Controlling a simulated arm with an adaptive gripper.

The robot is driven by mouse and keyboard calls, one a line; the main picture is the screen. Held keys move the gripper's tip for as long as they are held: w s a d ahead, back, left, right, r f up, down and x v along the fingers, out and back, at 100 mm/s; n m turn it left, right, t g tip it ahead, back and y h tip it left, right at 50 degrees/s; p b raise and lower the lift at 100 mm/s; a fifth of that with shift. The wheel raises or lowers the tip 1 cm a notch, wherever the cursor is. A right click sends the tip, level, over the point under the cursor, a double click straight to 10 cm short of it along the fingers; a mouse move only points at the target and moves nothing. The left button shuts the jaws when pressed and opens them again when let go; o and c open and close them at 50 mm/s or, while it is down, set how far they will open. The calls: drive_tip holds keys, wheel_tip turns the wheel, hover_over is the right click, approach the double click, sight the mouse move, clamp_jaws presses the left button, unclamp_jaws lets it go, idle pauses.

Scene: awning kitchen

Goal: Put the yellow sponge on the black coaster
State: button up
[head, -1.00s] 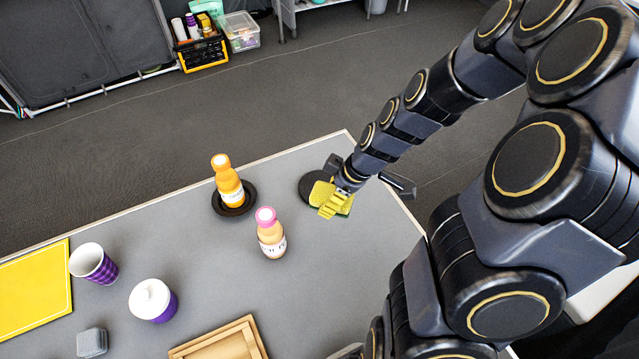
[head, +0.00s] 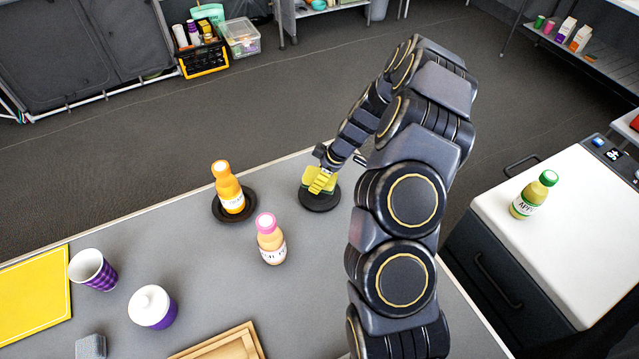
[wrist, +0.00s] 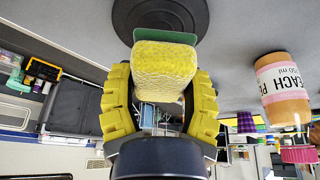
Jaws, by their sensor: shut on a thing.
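The yellow sponge (wrist: 165,66) has a green backing along one face. My gripper (head: 321,183) is shut on it, with a yellow finger on each side in the wrist view (wrist: 160,100). In the head view the sponge (head: 309,185) and fingers overlap the far part of the black coaster (head: 320,203). In the wrist view the coaster (wrist: 160,14) shows behind the sponge's green edge. I cannot tell whether the sponge touches it; the fingers hide part of the sponge.
An orange bottle (head: 228,187) stands on another black coaster (head: 220,214) to the left. A pink-capped bottle (head: 270,240) stands nearer. A purple checked cup (head: 93,269), a white-lidded jar (head: 152,307) and a wooden tray (head: 222,345) are farther left and nearer.

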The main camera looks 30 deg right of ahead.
drive_tip(key=shift+w+f, duration=0.2)
drive_tip(key=shift+f, duration=1.55)
drive_tip(key=shift+f, duration=0.15)
drive_tip(key=o, duration=0.9)
drive_tip(key=shift+c, duration=0.2)
